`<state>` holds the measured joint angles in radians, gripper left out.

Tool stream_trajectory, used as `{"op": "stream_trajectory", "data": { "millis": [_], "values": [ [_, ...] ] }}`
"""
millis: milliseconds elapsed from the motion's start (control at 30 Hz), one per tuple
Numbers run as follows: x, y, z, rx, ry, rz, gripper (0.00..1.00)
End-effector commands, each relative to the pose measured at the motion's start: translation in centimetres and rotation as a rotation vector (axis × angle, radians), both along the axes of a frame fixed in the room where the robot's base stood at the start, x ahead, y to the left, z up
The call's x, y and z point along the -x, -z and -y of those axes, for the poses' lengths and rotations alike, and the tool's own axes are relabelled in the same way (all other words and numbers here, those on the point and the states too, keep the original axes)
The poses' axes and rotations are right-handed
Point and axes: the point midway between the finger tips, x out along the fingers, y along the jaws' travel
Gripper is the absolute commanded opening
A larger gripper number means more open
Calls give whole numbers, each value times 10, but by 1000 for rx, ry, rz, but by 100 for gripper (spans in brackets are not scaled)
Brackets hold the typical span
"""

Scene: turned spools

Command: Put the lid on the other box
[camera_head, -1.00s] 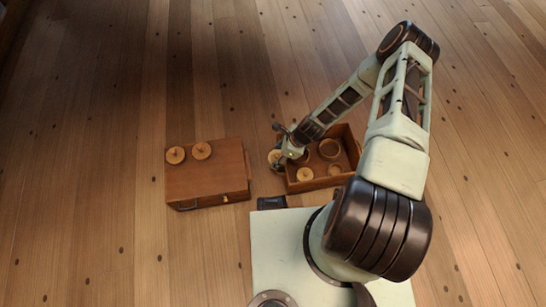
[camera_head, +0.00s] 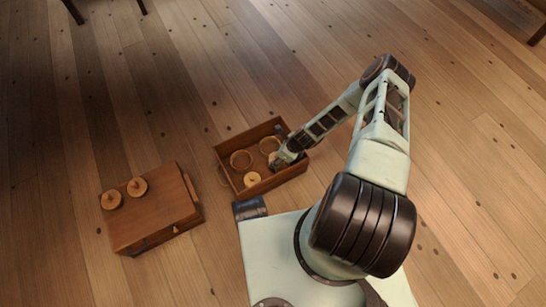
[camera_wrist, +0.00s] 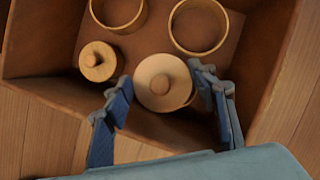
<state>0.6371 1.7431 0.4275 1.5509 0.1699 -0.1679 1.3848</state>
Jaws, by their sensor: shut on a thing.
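A pale round wooden lid with a knob (camera_wrist: 163,80) sits between the two blue fingers of my gripper (camera_wrist: 164,88) in the wrist view. My gripper (camera_head: 281,163) is shut on this lid at the right part of the open wooden crate. I cannot tell whether the lid rests on a round box below it; its underside is hidden. Two open round boxes stand in the crate, one on the left (camera_wrist: 118,10) and one on the right (camera_wrist: 198,25); they also show in the head view (camera_head: 241,159) (camera_head: 269,145). A smaller knobbed piece (camera_wrist: 97,61) stands near them.
The crate (camera_head: 238,136) has low walls close around my gripper. A closed wooden chest (camera_head: 160,212) to the left bears two knobbed round pieces (camera_head: 110,199) (camera_head: 137,187). The surrounding plank floor is clear.

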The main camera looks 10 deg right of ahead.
Motion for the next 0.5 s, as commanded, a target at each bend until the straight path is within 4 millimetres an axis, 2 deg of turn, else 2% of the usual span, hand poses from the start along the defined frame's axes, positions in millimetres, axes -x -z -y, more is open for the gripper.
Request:
{"op": "stream_trajectory", "data": {
  "millis": [500],
  "values": [
    [-2, 19, 7, 1, 36, 0, 37]
  ]
}}
